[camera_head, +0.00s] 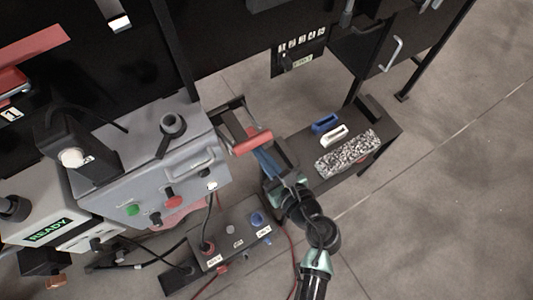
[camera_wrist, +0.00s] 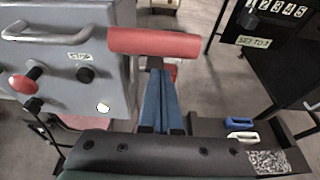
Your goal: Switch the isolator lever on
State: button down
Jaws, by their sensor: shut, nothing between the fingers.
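The isolator lever has a red cylindrical handle (camera_head: 252,143) on the right side of the grey control box (camera_head: 150,165). In the wrist view the same handle (camera_wrist: 153,42) lies nearly level across the upper middle, with the box (camera_wrist: 65,60) to its left. My gripper (camera_head: 262,158) is beside the box, with its blue fingers close to the handle. In the wrist view the fingers (camera_wrist: 158,75) are together and empty, their tips just below the handle. I cannot tell whether they touch it. The lever's mount is partly hidden.
A low dark bench (camera_head: 385,140) on the right holds a blue block (camera_head: 325,123), a white block (camera_head: 334,135) and a speckled pad (camera_head: 347,154). A button pedestal (camera_head: 232,235) with cables stands below the box. A counter panel (camera_head: 300,52) hangs behind. Open floor lies right.

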jog(key=v, duration=1)
jog(key=shift+r, duration=0.15)
jog(key=w+r+m+t, duration=0.5)
jog(key=r, duration=0.8)
jog(key=w+r+m+t, duration=0.5)
jog(key=r, duration=0.7)
jog(key=s+d+r+m+t+h, duration=0.1)
jog(key=d+r+m+t+h, duration=0.15)
jog(key=r+m+h, duration=0.5)
jog(key=d+r+m+t+h, duration=0.2)
jog(key=r+m+t+h, duration=0.15)
jog(key=r+m, duration=0.75)
jog(key=s+a+r+m+y, duration=0.1)
jog(key=s+a+r+m, duration=0.1)
jog(key=r+m, duration=0.5)
jog(key=s+a+r+m+y, duration=0.1)
jog(key=s+a+r+m, duration=0.1)
jog(key=a+r+m, duration=0.2)
notch_tip(320, 180, up, 4)
jog(key=m, duration=0.3)
jog(key=shift+s+m+y, duration=0.15)
jog(key=shift+m+y, duration=0.15)
jog(key=shift+m, duration=0.05)
